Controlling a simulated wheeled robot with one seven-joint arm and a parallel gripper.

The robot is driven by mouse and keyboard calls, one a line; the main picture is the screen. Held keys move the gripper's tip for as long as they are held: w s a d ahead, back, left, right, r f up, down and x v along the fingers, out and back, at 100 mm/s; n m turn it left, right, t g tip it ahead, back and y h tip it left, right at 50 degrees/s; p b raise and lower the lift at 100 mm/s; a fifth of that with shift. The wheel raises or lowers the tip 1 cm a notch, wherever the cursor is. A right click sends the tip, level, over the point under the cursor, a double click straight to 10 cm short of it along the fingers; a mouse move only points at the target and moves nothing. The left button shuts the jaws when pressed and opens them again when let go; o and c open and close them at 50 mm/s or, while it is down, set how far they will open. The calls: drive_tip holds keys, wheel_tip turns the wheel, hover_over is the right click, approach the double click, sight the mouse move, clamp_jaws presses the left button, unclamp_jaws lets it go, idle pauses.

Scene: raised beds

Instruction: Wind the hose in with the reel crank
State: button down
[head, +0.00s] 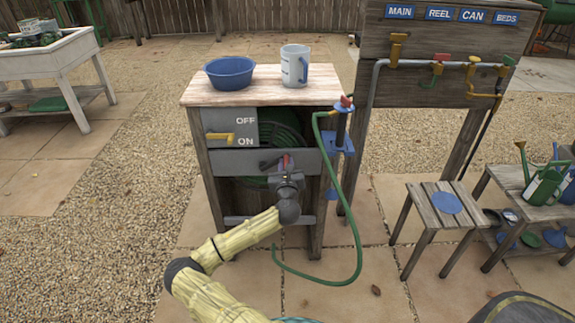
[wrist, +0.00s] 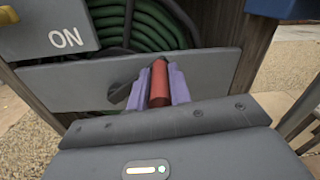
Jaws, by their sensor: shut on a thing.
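The hose reel cabinet stands in front of me, with a wooden top and grey panels. The green hose (wrist: 150,25) lies coiled inside it; in the head view a length (head: 357,255) hangs from the right side and loops over the paving. The crank's red handle (wrist: 159,82) sticks out from the lower grey panel (wrist: 65,86). My gripper (wrist: 160,85) is shut on this handle, with a purple finger on each side.
A yellow lever (head: 220,136) sits by the ON and OFF labels. The valve board (head: 445,50) is at the right, above a small stool (head: 430,215). Paving in front is mostly clear.

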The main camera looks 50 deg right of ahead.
drive_tip(key=shift+w+a, duration=0.1)
drive_tip(key=shift+w, duration=0.05)
drive_tip(key=c, duration=1.3)
unclamp_jaws()
wheel_tip(320, 180, up, 10)
drive_tip(key=p, duration=0.2)
drive_tip(key=shift+p, duration=0.35)
